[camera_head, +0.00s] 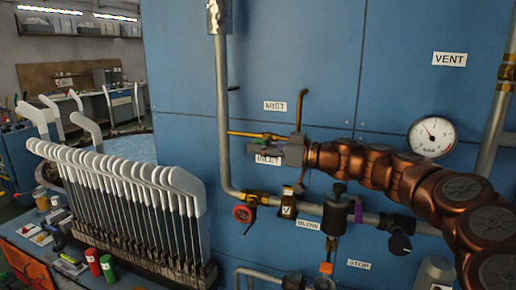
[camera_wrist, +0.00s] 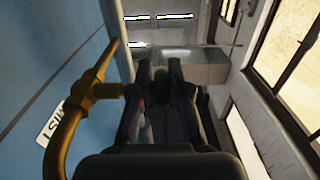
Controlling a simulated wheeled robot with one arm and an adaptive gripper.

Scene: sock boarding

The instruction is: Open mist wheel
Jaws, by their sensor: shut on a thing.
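The MIST label (camera_head: 275,106) is on the blue panel, above my gripper (camera_head: 284,151). A brass pipe (camera_head: 301,108) with a bent top rises beside the gripper, and it also shows at the left of the wrist view (camera_wrist: 68,125). My gripper reaches in from the right along the panel, just below the MIST label and beside the brass pipe. How far the wheel is turned cannot be seen.
A red handwheel (camera_head: 243,214) sits lower left on a grey pipe (camera_head: 222,110). A brass valve (camera_head: 288,205), a BLOW label (camera_head: 308,224) and a pressure gauge (camera_head: 431,137) are close by. White sock boards (camera_head: 130,175) stand in a rack at the left.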

